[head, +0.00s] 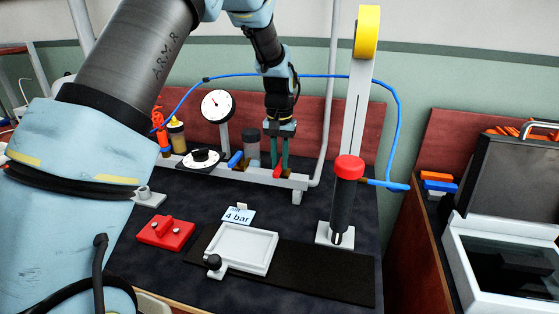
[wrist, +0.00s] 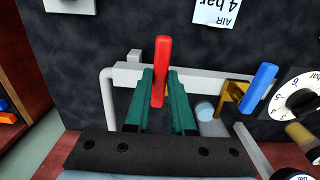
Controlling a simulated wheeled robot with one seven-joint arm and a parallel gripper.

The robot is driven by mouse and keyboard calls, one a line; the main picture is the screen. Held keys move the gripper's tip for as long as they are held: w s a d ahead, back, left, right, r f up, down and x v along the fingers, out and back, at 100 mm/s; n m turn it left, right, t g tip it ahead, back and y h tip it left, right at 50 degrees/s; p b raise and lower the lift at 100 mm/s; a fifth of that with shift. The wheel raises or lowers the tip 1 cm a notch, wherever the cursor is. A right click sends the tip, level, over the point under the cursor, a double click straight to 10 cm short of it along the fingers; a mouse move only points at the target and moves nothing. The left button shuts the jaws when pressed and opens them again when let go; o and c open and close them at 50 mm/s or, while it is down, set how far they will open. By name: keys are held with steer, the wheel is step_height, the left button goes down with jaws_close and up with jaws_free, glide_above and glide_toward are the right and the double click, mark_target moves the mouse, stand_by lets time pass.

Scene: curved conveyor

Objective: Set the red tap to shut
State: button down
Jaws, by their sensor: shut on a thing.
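The red tap is a small red lever (head: 279,172) on the front white pipe at the back of the bench. In the wrist view the red lever (wrist: 161,72) points up the picture, crossing the white pipe behind it. My gripper (head: 281,160) reaches down onto it from above. In the wrist view, the green fingers of my gripper (wrist: 161,82) stand on either side of the lever and are shut on it. The tap's body is hidden behind the lever and fingers.
A blue lever (head: 236,158) sits left of the red one, also showing in the wrist view (wrist: 259,88). A red-capped post (head: 347,190) stands to the right.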

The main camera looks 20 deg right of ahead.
mark_target(279, 165)
steer(key=shift+d, duration=0.1)
steer(key=c, duration=0.8)
jaws_free()
steer(key=shift+o, duration=0.2)
step_height(279, 165, up, 11)
steer(key=b, duration=0.2)
steer(key=shift+f, duration=0.1)
steer(key=a+f+n, duration=0.3)
steer(key=a+n, duration=0.1)
steer(key=a, duration=1.8)
steer(key=s+a+f+n, duration=0.1)
steer(key=s+a, duration=0.4)
steer(key=a, duration=0.2)
steer(key=s+a+f+n+t, duration=0.1)
steer(key=s+a+f, duration=0.1)
steer(key=s+a, duration=0.3)
steer(key=a, duration=0.2)
steer(key=shift+a+f+n+t, duration=0.25)
steer(key=shift+a+n+t, duration=0.05)
steer(key=shift+a, duration=0.05)
